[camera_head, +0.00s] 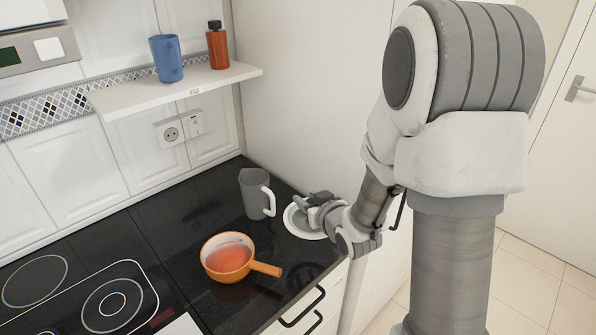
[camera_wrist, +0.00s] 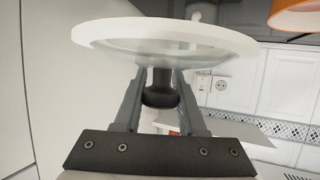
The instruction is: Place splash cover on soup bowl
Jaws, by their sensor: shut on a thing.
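The splash cover (camera_head: 290,222) is a round, pale disc with a white rim at the counter's right end. In the wrist view the cover (camera_wrist: 98,32) has a see-through middle and a dark knob (camera_wrist: 160,97). My gripper (camera_head: 317,207) is over the cover; in the wrist view my gripper (camera_wrist: 160,76) has its fingers on both sides of the knob, shut on it. I cannot tell whether the cover touches the counter. The soup bowl (camera_head: 212,271) is an orange pan with a handle and reddish soup, uncovered, left of the cover. Part of it (camera_wrist: 296,16) shows at the wrist view's top right.
A grey jug (camera_head: 256,198) with a white handle stands on the black counter (camera_head: 189,217), behind and left of the cover. A hob (camera_head: 78,296) is at the left. A shelf (camera_head: 185,93) above holds a blue cup (camera_head: 166,59) and a brown bottle (camera_head: 217,48).

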